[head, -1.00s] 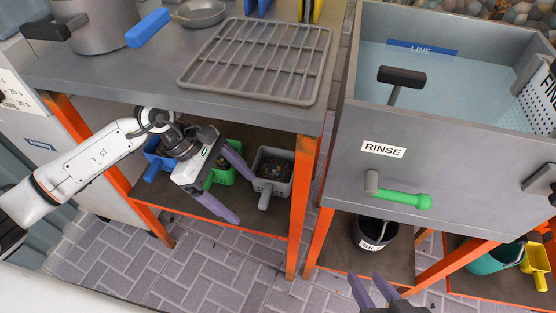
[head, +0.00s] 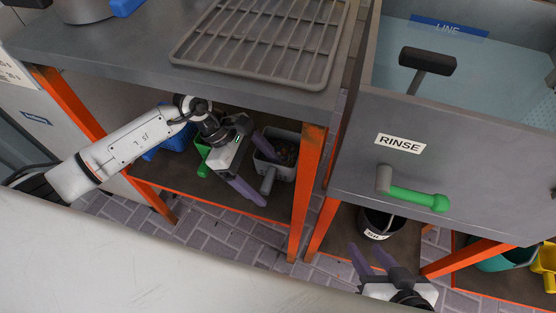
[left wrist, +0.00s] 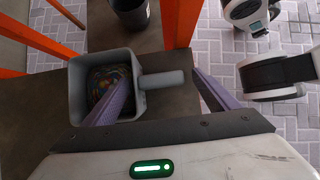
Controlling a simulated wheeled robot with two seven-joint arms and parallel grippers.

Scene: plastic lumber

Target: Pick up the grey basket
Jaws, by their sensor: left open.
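The grey basket (head: 287,165) sits on the lower shelf under the table, beside the orange leg; its handle points toward the front. It also shows in the left wrist view (left wrist: 77,101), with small multicoloured items inside and its handle (left wrist: 162,79) pointing right. My left gripper (head: 262,166) is open, with its purple fingers apart. In the left wrist view its fingers (left wrist: 160,90) lie on either side of the handle in the picture, one overlapping the basket's opening; I cannot tell whether they touch it. My right gripper (head: 372,256) is at the lower right with its fingers apart, empty.
A green basket (head: 203,160) and a blue one (head: 172,146) stand left on the same shelf. Orange legs (head: 307,190) bound the shelf. A rinse tub (head: 450,150) stands to the right, with a dark bucket (head: 378,222) below. A wire rack (head: 262,45) lies on the tabletop.

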